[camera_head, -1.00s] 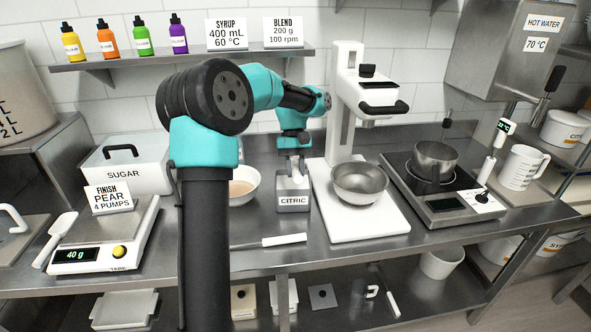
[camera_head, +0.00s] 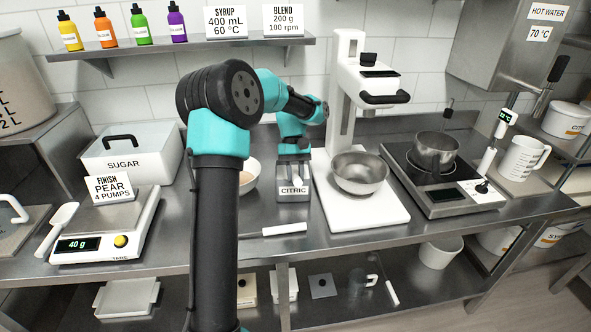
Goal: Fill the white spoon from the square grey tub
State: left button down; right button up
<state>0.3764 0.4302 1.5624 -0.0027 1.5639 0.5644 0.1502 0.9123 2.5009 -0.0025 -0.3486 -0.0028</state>
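The square grey tub (camera_head: 293,194), labelled CITRIC, stands on the counter left of the white stand. My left gripper (camera_head: 293,158) points down at the tub's mouth. Its fingertips and the tub's inside are too small and covered to read, so I cannot tell whether it is open or shut or holds anything. A white scoop-like spoon (camera_head: 57,229) leans at the left side of the scale. No other white spoon is clearly visible. My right gripper is not in view.
A white-handled tool (camera_head: 285,229) lies in front of the tub. A pale bowl (camera_head: 250,178) is partly behind my arm. A metal bowl (camera_head: 359,174) sits on the white stand (camera_head: 375,216). The scale (camera_head: 105,235) reads 40 g. A pot (camera_head: 435,152) stands on the hot plate at right.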

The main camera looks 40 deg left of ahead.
pick_arm(q)
jog(key=shift+s+d+f, duration=0.1)
jog(key=shift+f, duration=1.65)
jog(key=shift+r, duration=0.1)
jog(key=shift+r+g+h, duration=0.3)
jog(key=shift+r, duration=0.75)
jog(key=shift+g+h, duration=0.6)
jog(key=shift+h, duration=0.1)
jog(key=shift+r, duration=3.05)
jog(key=y, duration=0.1)
jog(key=t, duration=0.1)
jog(key=t+y, duration=0.1)
jog(key=shift+s+d+r+y, duration=0.15)
jog(key=shift+d+r+y, duration=0.1)
jog(key=shift+r+y, duration=0.1)
jog(key=shift+s+r+t+y, duration=0.1)
jog(key=shift+t+y, duration=0.65)
jog(key=shift+t, duration=0.05)
